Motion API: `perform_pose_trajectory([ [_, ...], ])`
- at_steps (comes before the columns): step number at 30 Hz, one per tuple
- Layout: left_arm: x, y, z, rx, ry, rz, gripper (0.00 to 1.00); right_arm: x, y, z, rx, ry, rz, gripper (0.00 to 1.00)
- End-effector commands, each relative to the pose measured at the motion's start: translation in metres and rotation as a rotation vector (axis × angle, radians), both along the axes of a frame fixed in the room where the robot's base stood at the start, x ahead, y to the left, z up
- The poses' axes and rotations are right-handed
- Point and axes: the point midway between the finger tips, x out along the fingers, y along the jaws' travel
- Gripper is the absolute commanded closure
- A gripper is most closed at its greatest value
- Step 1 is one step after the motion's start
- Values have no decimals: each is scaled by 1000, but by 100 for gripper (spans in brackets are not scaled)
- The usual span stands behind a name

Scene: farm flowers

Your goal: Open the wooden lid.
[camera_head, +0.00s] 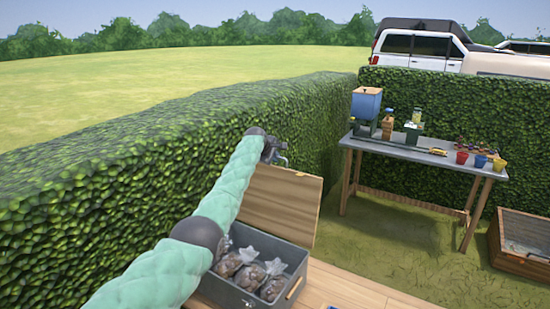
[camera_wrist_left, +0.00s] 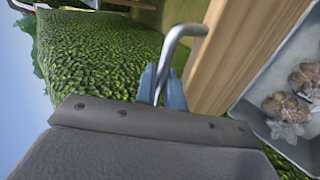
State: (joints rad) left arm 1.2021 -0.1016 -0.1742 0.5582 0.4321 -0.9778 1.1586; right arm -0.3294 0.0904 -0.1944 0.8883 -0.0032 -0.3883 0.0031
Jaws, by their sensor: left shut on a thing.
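The wooden lid (camera_head: 278,207) stands raised, tilted up from the grey box (camera_head: 285,243) at its back side. In the left wrist view the lid's wooden edge (camera_wrist_left: 240,45) runs beside my gripper, with a bent metal handle (camera_wrist_left: 185,34) at it. My left gripper (camera_head: 276,157) is at the top of the lid. In the left wrist view its blue fingers (camera_wrist_left: 163,88) are shut on the metal handle. Bagged brown bulbs (camera_head: 250,275) lie in the open box, and they also show in the left wrist view (camera_wrist_left: 285,105). My right gripper is not in view.
The box stands on a wooden surface (camera_head: 350,290). A hedge (camera_head: 120,190) rises close behind and left of the lid. A table (camera_head: 400,150) with a blue bin, bottles and coloured pots stands at the right. A wooden planter (camera_head: 520,262) sits far right. Grass lies between.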

Motion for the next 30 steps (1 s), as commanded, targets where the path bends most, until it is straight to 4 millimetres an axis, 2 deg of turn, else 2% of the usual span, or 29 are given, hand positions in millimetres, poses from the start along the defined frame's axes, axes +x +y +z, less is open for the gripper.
perform_pose_trajectory([
  [4,0,0,-2,2,8,1,100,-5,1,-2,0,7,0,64],
  [13,0,0,-3,3,9,1,100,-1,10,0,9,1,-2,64],
  [14,0,0,-3,3,9,1,84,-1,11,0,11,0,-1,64],
  [15,0,0,-3,2,8,1,76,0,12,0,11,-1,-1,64],
  [16,0,0,-3,2,8,1,72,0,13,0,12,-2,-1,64],
  [23,0,0,-2,2,7,0,72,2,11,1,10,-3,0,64],
  [30,-7,5,3,2,6,0,72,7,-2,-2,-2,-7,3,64],
])
